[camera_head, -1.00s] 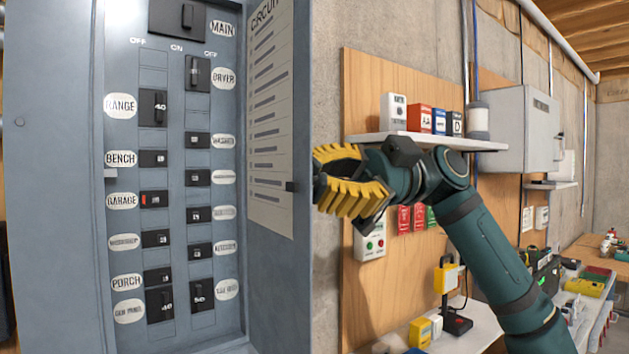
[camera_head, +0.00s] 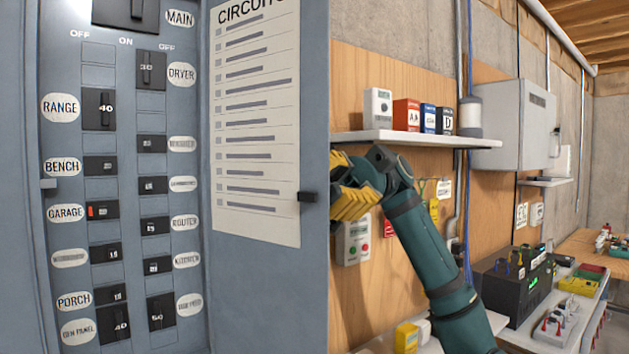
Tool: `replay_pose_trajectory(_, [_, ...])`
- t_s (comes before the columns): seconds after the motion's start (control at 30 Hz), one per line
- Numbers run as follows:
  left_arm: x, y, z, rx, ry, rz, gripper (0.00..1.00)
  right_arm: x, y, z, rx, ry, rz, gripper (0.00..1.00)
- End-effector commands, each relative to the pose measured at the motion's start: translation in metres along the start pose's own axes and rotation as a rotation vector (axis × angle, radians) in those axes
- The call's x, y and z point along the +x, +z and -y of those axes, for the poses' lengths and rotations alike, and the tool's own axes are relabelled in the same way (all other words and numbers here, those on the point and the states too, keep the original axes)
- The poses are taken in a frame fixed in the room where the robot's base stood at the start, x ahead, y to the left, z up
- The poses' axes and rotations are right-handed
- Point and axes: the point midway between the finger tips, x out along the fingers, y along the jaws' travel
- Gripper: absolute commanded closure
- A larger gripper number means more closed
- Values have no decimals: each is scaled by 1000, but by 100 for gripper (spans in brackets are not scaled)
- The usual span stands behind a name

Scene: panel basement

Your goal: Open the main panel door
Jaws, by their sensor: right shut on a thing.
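The main panel door (camera_head: 262,275) stands open on the right of the panel, its inner face and paper circuit chart (camera_head: 256,130) towards me. My right gripper (camera_head: 345,195), with yellow fingers, is at that edge, partly hidden behind the door. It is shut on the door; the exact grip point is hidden. The breaker panel (camera_head: 125,190) is exposed, with several black breakers and white labels. The GARAGE breaker (camera_head: 103,211) shows a red mark. My left gripper is out of view.
A shelf (camera_head: 415,138) with small boxes is on the plywood behind my right arm. A grey box (camera_head: 515,125) hangs further right. Below, a bench (camera_head: 425,335) holds several devices. The clear wall strip between door and shelf is narrow.

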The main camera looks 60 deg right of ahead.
Motion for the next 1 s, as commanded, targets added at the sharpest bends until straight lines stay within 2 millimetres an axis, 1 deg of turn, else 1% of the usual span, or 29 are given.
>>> replay_pose_trajectory(0.17, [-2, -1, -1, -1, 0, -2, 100, -3, -1, 1, 0, -10, -12, 100])
replay_pose_trajectory(0.5, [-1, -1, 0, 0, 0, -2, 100, -4, -1, 1, 0, -10, -12, 100])
replay_pose_trajectory(0.53, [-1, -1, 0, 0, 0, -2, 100, -4, -1, 1, 0, -10, -12, 82])
replay_pose_trajectory(0.57, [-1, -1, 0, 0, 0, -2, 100, -4, -1, 1, 0, -10, -12, 72])
replay_pose_trajectory(0.6, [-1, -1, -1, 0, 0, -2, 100, -4, -1, 1, 0, -10, -12, 58])
replay_pose_trajectory(0.63, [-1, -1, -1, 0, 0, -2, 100, -4, -1, 1, 0, -10, -12, 55])
replay_pose_trajectory(0.9, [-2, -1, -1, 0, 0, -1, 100, -4, -1, 1, 0, -10, -11, 55])
replay_pose_trajectory(1.0, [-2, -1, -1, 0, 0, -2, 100, -7, -1, 1, 0, -9, -12, 55])
